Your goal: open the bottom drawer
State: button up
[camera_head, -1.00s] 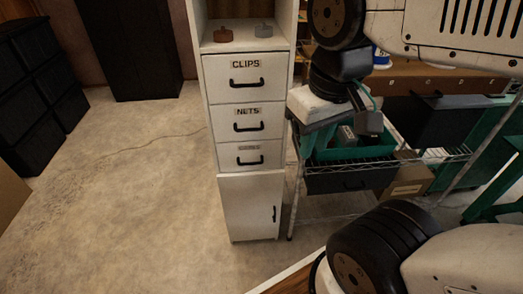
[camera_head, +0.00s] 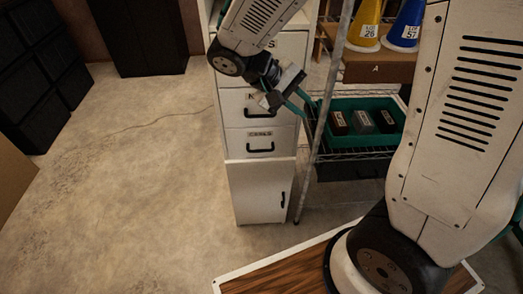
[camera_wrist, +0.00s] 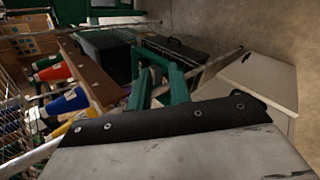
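The bottom drawer (camera_head: 238,143) is the lowest of three white drawers in a narrow cabinet and appears shut, flush with the front. Its black handle (camera_head: 260,150) and small label are in plain view in the head view. My gripper (camera_head: 297,106) is above and right of that handle, in front of the cabinet's right side, angled down to the right. Its teal fingers look apart and empty; they also show in the wrist view (camera_wrist: 162,88). My arm partly hides the top and middle drawers and their labels.
A cabinet door (camera_head: 255,190) with a vertical handle is below the drawers. A wire shelf with a teal tray (camera_head: 362,104) and a metal post (camera_head: 325,118) stands close on the right. The concrete floor (camera_head: 160,190) on the left is clear.

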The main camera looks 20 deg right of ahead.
jog(key=w+a+f+n+t+h, duration=0.25)
jog(key=w+a+f+h, duration=0.25)
jog(key=w+f, duration=0.5)
jog(key=n+t+h, duration=0.1)
jog(key=n+t, duration=0.3)
jog(key=t, duration=0.3)
send_near(261, 150)
jog(key=f+x, duration=0.1)
jog(key=x, duration=0.2)
jog(key=shift+t, duration=0.25)
jog(key=x, duration=0.7)
jog(key=shift+d+r, duration=0.15)
grip_shut()
